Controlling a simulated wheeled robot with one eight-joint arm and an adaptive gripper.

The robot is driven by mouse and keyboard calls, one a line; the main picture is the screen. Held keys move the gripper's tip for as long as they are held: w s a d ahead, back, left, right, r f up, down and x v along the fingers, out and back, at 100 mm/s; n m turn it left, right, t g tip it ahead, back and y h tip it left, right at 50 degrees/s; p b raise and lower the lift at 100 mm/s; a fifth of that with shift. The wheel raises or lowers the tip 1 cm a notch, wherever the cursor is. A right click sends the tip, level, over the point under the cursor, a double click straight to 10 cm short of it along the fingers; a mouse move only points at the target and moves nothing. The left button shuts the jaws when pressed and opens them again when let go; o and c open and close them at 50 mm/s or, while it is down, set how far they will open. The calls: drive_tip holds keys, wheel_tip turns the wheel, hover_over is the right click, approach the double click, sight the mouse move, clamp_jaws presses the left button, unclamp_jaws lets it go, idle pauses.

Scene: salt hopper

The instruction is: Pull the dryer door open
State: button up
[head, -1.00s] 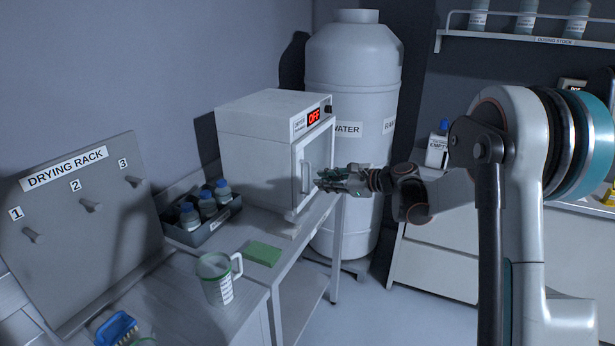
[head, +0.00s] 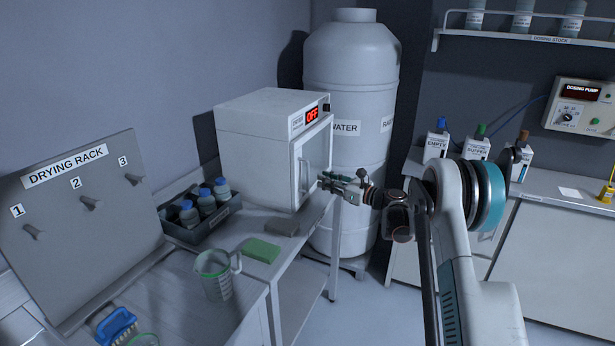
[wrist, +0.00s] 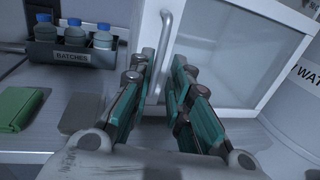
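The dryer (head: 255,140) is a white box on the bench with a red OFF display. Its glass-fronted door (head: 320,155) looks closed, and the wrist view shows the door's glass (wrist: 235,50). The door's upright bar handle (head: 306,178) is near the door's left edge; it also shows in the wrist view (wrist: 166,35). My gripper (head: 322,181) is in front of the door, close to the handle. In the wrist view its teal-padded fingers (wrist: 167,68) are apart, with the handle showing in the gap between them. I cannot tell whether either finger touches it.
The white water tank (head: 350,75) stands close behind and right of the dryer. Floor right of the bench is clear.

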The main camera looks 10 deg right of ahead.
drive_tip(key=b, duration=0.1)
hover_over(308, 188)
drive_tip(key=shift+w, duration=0.35)
clamp_jaws()
